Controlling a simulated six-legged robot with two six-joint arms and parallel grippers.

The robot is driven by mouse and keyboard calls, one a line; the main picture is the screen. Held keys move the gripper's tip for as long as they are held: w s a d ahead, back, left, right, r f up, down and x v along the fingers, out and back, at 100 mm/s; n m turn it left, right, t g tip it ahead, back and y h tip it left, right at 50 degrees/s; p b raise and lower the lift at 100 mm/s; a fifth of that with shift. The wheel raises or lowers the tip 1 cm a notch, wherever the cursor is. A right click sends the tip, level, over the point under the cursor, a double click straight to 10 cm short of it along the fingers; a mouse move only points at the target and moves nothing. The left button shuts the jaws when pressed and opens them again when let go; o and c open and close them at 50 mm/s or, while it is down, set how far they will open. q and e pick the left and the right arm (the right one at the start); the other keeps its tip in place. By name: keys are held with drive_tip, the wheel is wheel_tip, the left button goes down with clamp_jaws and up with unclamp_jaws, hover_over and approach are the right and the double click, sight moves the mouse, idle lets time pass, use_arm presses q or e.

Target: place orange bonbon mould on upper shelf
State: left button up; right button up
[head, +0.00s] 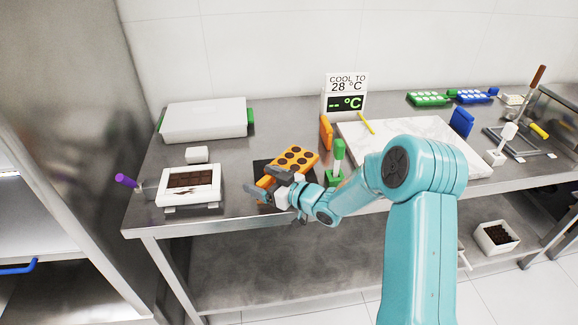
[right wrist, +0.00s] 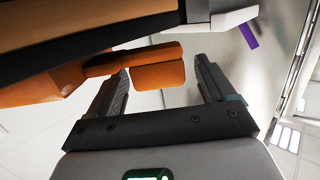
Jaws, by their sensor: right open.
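The orange bonbon mould (head: 296,158), with several dark round cavities, lies on a dark square pad (head: 262,168) on the steel table. My right gripper (head: 259,191) is at its near left end. In the right wrist view, my open fingers (right wrist: 162,78) stand either side of the mould's orange tab (right wrist: 158,74); the left finger is close to the orange part, and contact is unclear. My left gripper is not in view. At far left, an open steel cabinet shows an upper shelf surface (head: 35,215); its back is hidden.
A white framed tray of chocolate (head: 190,184) stands left of the mould, with a purple-handled tool (head: 126,181). A green-handled tool (head: 338,158) and an orange block (head: 326,131) stand close right. A marble slab (head: 420,135) lies further right. A blue handle (head: 20,267) juts from the lower cabinet.

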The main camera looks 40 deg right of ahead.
drive_tip(key=shift+c, duration=0.3)
drive_tip(key=c, duration=1)
drive_tip(key=shift+c, duration=1.4)
drive_tip(key=shift+r, duration=0.15)
